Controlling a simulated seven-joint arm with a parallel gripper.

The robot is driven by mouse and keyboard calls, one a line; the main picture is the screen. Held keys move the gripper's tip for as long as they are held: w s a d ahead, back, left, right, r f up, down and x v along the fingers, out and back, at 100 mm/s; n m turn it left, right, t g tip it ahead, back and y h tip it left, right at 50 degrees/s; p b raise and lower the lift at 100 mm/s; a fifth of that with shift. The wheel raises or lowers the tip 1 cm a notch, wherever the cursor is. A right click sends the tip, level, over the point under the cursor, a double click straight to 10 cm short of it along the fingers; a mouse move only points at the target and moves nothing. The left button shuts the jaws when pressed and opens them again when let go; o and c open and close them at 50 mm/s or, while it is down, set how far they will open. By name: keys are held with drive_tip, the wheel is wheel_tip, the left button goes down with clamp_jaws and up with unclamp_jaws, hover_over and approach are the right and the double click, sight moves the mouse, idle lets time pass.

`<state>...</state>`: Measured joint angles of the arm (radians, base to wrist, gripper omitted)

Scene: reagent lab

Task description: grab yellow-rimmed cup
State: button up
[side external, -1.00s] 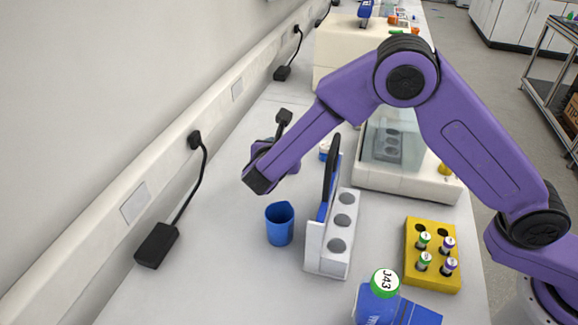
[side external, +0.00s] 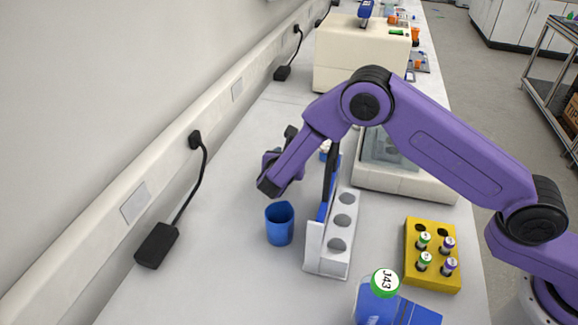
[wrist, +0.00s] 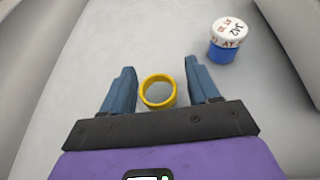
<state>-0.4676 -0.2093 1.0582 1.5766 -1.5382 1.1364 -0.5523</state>
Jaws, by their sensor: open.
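The yellow-rimmed cup (wrist: 172,99) shows in the wrist view as a yellow ring with a grey inside. It lies between the two blue fingers of my gripper (wrist: 161,84), with a gap on each side. The fingers are open, and I cannot tell how far above the cup they are. In the side external view my gripper (side external: 268,185) is low over the bench, behind the blue cup, and the yellow-rimmed cup is not visible there.
A white-lidded blue jar (wrist: 226,46) stands to the upper right in the wrist view. In the side external view are a blue cup (side external: 280,226), a white rack (side external: 327,258) close to my arm, a yellow vial rack (side external: 443,280) and a blue bottle (side external: 371,303).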

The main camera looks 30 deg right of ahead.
drive_tip(key=shift+w+d+f, duration=0.1)
drive_tip(key=shift+w, duration=0.05)
drive_tip(key=shift+c, duration=0.2)
drive_tip(key=c, duration=1)
